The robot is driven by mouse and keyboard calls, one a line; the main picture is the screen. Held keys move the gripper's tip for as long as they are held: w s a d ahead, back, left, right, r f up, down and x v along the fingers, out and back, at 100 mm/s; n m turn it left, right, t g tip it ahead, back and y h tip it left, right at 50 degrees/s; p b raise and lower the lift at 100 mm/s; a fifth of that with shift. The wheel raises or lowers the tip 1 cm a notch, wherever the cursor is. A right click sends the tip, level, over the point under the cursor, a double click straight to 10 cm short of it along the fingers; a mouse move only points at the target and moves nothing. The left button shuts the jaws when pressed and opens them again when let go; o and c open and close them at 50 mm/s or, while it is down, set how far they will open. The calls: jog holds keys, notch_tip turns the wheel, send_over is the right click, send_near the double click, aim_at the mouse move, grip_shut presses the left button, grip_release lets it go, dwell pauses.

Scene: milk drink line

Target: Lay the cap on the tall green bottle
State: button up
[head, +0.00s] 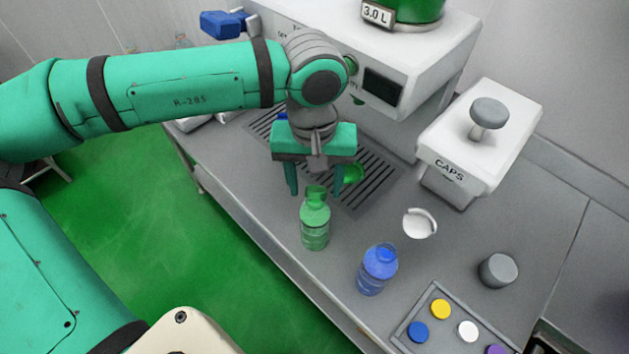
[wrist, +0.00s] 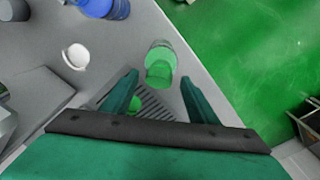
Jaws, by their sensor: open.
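The green bottle (head: 315,228) stands upright on the grey counter, left of the blue bottle. Its top is a more solid green; I cannot tell whether this is a cap or its neck. My gripper (head: 315,191) is open and points down, its fingers around or just behind the bottle's top in the head view. In the wrist view the bottle (wrist: 161,52) shows from above, with its bright green top between the open fingertips (wrist: 159,77). A small round green thing (head: 353,173) sits on the drain grate beside the right finger; I cannot tell whether it is a cap.
The blue bottle (head: 377,271) stands to the right. A tray (head: 446,333) holds yellow, blue, white and purple caps. A white ring-shaped thing (head: 419,223), a grey cylinder (head: 497,270) and the CAPS dispenser (head: 470,160) stand farther right. The counter's front edge is close to the green bottle.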

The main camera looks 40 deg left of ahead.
aim_at(314, 190)
jog(key=shift+r, duration=0.1)
notch_tip(314, 190, up, 11)
jog(key=shift+f, duration=0.2)
jog(key=shift+s, duration=0.1)
dwell(0.7)
